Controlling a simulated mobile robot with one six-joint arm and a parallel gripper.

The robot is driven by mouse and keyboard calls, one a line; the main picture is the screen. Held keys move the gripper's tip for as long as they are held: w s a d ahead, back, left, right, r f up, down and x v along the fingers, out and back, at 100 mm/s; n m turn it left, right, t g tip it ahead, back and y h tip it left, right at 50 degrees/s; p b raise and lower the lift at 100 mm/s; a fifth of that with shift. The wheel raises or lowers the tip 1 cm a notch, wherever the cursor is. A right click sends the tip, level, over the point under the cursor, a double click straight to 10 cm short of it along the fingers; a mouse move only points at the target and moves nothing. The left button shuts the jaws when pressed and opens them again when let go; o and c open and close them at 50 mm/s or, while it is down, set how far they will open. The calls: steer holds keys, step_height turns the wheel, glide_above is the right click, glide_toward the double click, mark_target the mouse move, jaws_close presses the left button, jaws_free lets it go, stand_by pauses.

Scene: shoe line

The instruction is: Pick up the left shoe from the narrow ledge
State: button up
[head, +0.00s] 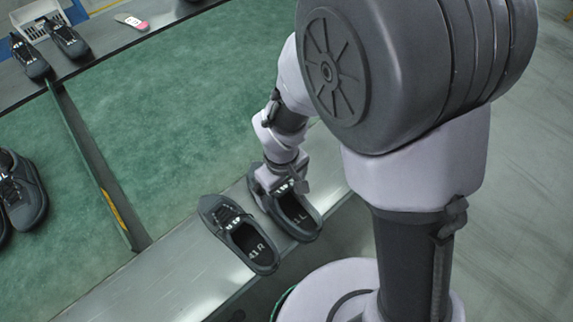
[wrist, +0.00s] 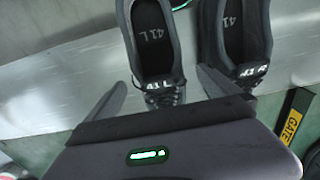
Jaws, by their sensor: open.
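The left shoe (head: 303,222), dark and marked L, stands on the narrow metal ledge (head: 165,272). In the wrist view the left shoe (wrist: 153,48) reads 41 L. The right shoe (head: 243,238), marked 41 R, stands beside it; it also shows in the wrist view (wrist: 237,40). My gripper (head: 279,187) is open over the laced front end of the left shoe. In the wrist view my gripper (wrist: 162,88) has one finger on each side of that end, the right finger between the two shoes. Contact cannot be told.
A green conveyor surface (head: 190,100) runs beside the ledge, crossed by a thin divider (head: 98,170). More dark shoes (head: 22,190) sit at the left edge. Shoes, a white basket (head: 38,17) and a pink-ended item (head: 132,21) are at the far side. A yellow GATE label (wrist: 293,122) shows at right.

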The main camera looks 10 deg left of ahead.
mark_target(282, 203)
step_height(282, 203, down, 3)
steer(key=shift+f+b, duration=0.2)
steer(key=shift+b, duration=0.25)
steer(key=f+b, duration=0.1)
steer(key=f, duration=0.1)
steer(key=f+b, duration=0.2)
steer(key=f, duration=0.1)
steer(key=shift+w+a+f, duration=0.1)
steer(key=shift+w+f, duration=0.15)
steer(key=shift+f, duration=0.05)
steer(key=shift+r, duration=0.2)
steer(key=shift+c, duration=0.4)
steer(key=c, duration=1.6)
steer(key=shift+o, duration=0.2)
steer(key=shift+r, duration=0.1)
